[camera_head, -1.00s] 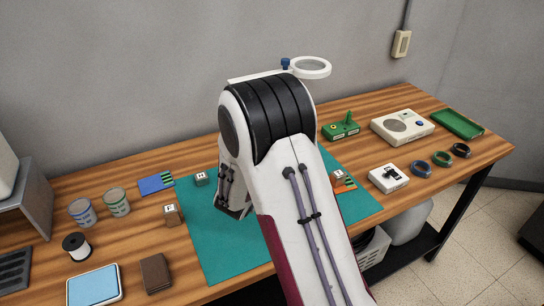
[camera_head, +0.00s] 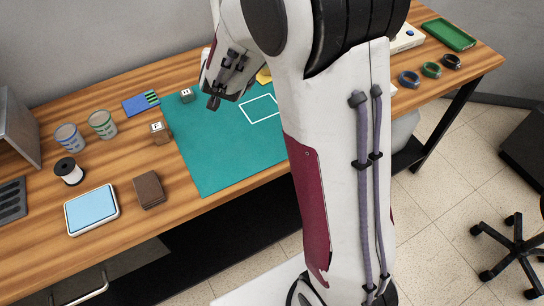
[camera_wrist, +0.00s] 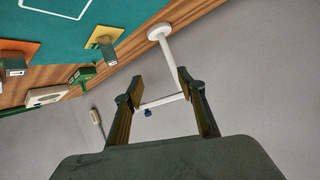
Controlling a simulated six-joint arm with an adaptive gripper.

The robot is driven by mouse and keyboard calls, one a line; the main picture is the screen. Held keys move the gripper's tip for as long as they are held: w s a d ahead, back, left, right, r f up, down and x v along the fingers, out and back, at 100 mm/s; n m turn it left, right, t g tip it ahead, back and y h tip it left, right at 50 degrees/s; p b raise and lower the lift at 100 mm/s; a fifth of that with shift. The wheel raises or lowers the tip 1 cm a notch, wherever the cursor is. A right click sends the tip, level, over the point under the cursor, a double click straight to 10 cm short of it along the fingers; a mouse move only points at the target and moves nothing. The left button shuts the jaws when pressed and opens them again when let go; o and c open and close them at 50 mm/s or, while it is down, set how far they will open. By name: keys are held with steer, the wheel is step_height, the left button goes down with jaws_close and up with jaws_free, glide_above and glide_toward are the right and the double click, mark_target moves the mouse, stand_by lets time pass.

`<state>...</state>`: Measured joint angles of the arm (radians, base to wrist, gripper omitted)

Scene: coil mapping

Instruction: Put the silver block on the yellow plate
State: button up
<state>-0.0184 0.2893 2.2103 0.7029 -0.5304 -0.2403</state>
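My gripper (camera_wrist: 161,80) is open and empty in the wrist view, its two dark fingers well apart. The yellow plate (camera_wrist: 93,43) lies on the teal mat's edge in the wrist view, with a greyish block (camera_wrist: 108,52) on or in front of it. Part of the yellow plate (camera_head: 264,75) shows beside my arm in the head view. Another greyish block (camera_wrist: 14,67) is at an orange plate (camera_wrist: 22,46). A grey-green block (camera_head: 186,95) and a brownish block (camera_head: 160,133) stand by the mat's left side. I cannot tell which block is silver.
A white magnifier stand (camera_wrist: 170,50) rises beyond my fingers. Cups (camera_head: 102,124), a spool (camera_head: 69,171), a blue-topped box (camera_head: 91,210) and a brown wallet (camera_head: 148,190) lie left of the teal mat (camera_head: 215,150). The mat's front left is clear.

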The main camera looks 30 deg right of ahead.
steer(key=s+a+r+n+g+y, duration=0.1)
steer(key=s+a+r+n+y, duration=0.15)
steer(key=s+a+r, duration=0.35)
steer(key=s+a+r+n+g+y, duration=0.1)
steer(key=s+a+r+n+y, duration=0.2)
steer(key=s, duration=0.6)
steer(key=s+f+g, duration=0.1)
steer(key=s+g, duration=0.1)
steer(key=s, duration=0.9)
steer(key=s+d+f+n+g, duration=0.1)
steer(key=s+f+g, duration=0.1)
steer(key=s, duration=1)
steer(key=shift+d+h, duration=0.2)
steer(key=shift+h, duration=0.25)
